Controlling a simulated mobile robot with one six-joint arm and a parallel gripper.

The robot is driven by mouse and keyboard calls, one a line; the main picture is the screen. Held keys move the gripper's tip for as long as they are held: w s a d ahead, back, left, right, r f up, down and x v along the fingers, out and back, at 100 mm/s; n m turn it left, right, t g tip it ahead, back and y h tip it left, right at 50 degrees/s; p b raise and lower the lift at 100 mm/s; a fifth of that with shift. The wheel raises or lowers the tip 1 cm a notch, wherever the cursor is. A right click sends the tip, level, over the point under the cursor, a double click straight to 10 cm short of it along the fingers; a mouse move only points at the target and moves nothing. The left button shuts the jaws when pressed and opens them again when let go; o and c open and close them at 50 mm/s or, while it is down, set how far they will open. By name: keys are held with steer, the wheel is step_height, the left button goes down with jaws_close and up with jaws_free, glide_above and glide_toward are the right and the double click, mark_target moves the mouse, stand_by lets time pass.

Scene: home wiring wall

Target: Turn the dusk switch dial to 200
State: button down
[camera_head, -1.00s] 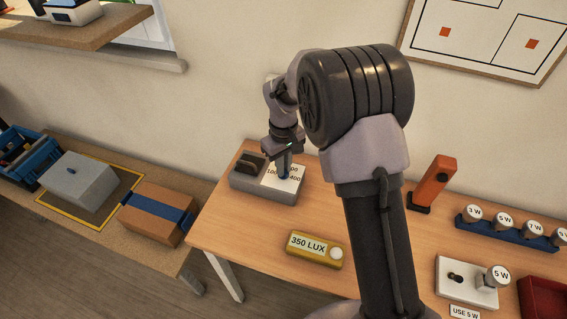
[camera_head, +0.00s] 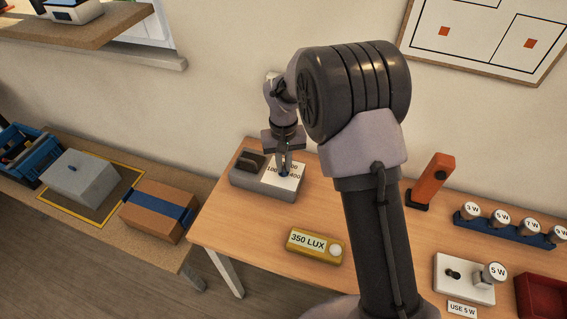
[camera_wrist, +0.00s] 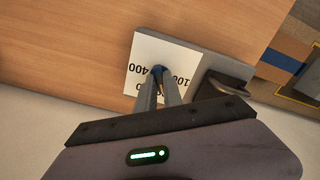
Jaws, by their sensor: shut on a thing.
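The dusk switch is a grey box (camera_head: 250,183) at the left end of the wooden table, with a dark raised part on its left. Its white dial face (camera_head: 272,181) carries printed numbers; 100 and 400 can be read, others are partly covered. In the wrist view the white face (camera_wrist: 145,50) shows 400 on the left and 100 on the right. My gripper (camera_head: 285,171) points down onto the face.
A yellow meter (camera_head: 314,245) reading 350 LUX lies in front of the switch. An orange tool (camera_head: 431,180), a blue bulb rack (camera_head: 510,228) and a white lamp socket plate (camera_head: 462,279) are to the right. The wall is close behind.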

mark_target(284, 167)
steer(key=c, duration=1.5)
jaws_free()
step_height(284, 167, up, 17)
steer(key=p, duration=0.6)
steer(key=shift+r, duration=0.2)
steer(key=shift+r, duration=0.1)
steer(key=s+d+r+m+t+y+b, duration=0.15)
steer(key=s+d+r, duration=0.25)
steer(key=s+r, duration=0.55)
steer(key=s+d+m+t+b, duration=0.1)
steer(key=s, duration=0.5)
steer(key=s+d+f+m+t+b, duration=0.1)
steer(key=s+m+t, duration=0.1)
steer(key=s, duration=0.4)
steer(key=s+d+f+m+t+b, duration=0.1)
steer(key=s, duration=0.5)
steer(key=shift+s+f+m+y, duration=0.1)
steer(key=shift+s+m+y, duration=0.15)
